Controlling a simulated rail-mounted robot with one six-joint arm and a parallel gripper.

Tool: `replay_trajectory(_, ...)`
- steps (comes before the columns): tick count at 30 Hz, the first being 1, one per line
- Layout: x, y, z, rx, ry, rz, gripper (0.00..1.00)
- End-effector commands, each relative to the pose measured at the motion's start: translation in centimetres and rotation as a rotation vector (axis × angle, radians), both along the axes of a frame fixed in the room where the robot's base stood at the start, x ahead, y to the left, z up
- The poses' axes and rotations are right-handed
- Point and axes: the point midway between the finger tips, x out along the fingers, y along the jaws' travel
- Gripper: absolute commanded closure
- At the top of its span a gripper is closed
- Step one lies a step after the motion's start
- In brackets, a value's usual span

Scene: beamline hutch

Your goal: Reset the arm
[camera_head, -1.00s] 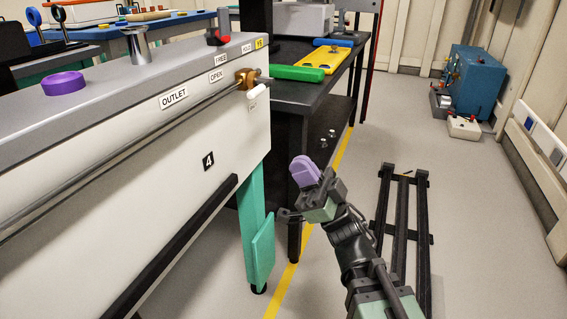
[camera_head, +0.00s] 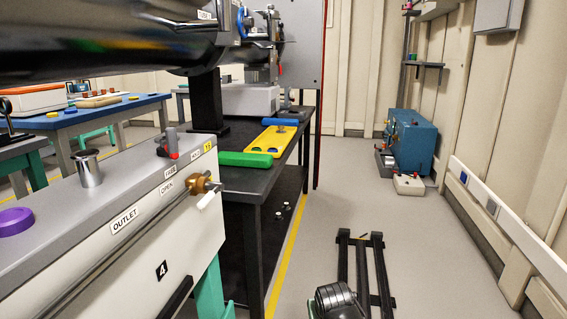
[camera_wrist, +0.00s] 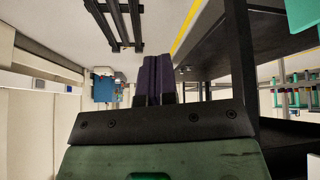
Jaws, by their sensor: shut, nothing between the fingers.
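My gripper (camera_wrist: 158,80) shows in the wrist view with its two purple fingers together and nothing between them. It points out over the floor, with a dark table frame to its right in that view. In the head view only a dark joint of my arm (camera_head: 338,299) shows at the bottom edge. The gripper itself is out of that view.
The white cabinet (camera_head: 150,262) labelled OUTLET stands at left. Beyond it, the black table (camera_head: 240,182) holds a green bar (camera_head: 245,159) and a yellow tray (camera_head: 262,147). Black rails (camera_head: 362,262) lie on the floor. A blue machine (camera_head: 412,140) stands against the right wall.

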Motion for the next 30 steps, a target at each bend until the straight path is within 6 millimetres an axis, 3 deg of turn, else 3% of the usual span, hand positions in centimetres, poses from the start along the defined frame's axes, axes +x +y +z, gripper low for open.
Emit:
replay_trajectory(4,-5.7,-2.4,2.3,-0.008,0.365,0.006,1.00)
replay_trajectory(7,-8.9,-4.0,5.8,0.035,0.554,-0.018,1.00)
replay_trajectory(11,-8.8,-6.7,10.3,0.063,0.550,-0.087,1.00)
replay_trajectory(17,-8.7,-6.4,19.2,0.059,0.548,-0.080,1.00)
replay_trajectory(27,-8.7,-6.4,39.7,0.058,0.547,-0.080,1.00)
replay_trajectory(30,-8.7,-6.4,43.7,0.057,0.547,-0.081,1.00)
